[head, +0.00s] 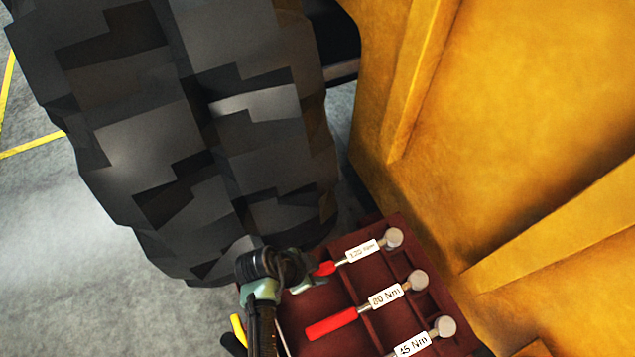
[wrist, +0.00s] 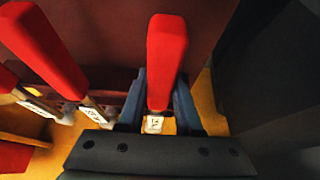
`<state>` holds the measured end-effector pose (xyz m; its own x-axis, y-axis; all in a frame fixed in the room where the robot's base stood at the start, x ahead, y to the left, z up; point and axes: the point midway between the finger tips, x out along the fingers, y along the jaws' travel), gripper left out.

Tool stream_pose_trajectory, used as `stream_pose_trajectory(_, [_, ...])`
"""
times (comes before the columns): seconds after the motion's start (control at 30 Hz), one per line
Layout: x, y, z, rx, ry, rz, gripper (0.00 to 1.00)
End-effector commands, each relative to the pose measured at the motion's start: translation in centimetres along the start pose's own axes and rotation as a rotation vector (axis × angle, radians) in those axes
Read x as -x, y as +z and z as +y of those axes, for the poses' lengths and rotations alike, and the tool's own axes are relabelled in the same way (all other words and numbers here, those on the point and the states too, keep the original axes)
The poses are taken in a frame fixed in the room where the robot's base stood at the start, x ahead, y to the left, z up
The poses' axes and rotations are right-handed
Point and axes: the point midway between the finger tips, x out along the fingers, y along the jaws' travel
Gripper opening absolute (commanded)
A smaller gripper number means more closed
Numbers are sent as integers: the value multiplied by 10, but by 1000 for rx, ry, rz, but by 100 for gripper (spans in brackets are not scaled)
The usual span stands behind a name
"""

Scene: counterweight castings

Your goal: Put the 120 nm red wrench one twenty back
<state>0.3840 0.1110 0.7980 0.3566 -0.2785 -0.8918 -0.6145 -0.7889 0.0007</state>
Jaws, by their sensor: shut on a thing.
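The 120 Nm wrench (head: 361,250) has a red handle, a white label and a round grey head. It lies along the far compartment of the dark red tray (head: 375,324); I cannot tell whether it rests there or is slightly raised. My gripper (head: 316,274) is shut on its red handle. In the wrist view the red handle (wrist: 166,55) stands between the two blue-grey fingers of my gripper (wrist: 161,105). My gripper hides part of the handle in the head view.
The 80 Nm wrench (head: 384,295) lies in the neighbouring compartment, and a third labelled wrench (head: 414,343) lies nearer. A large dark tyre (head: 210,130) stands left of the tray. A yellow machine body (head: 540,110) rises on the right. Grey floor (head: 70,230) shows at left.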

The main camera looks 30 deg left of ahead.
Motion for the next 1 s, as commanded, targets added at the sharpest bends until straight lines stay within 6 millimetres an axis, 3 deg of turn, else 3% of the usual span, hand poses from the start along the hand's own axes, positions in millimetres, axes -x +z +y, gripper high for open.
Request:
stream_pose_trajectory(0.17, [-1,0,-1,-1,-3,4,0])
stream_pose_trajectory(0.2, [-1,-1,-1,-1,-3,4,37])
stream_pose_trajectory(0.4, [-1,0,-1,0,-2,2,69])
stream_pose_trajectory(0.8, [-2,2,1,1,2,-2,69])
stream_pose_trajectory(1.0, [16,1,0,0,-2,0,69])
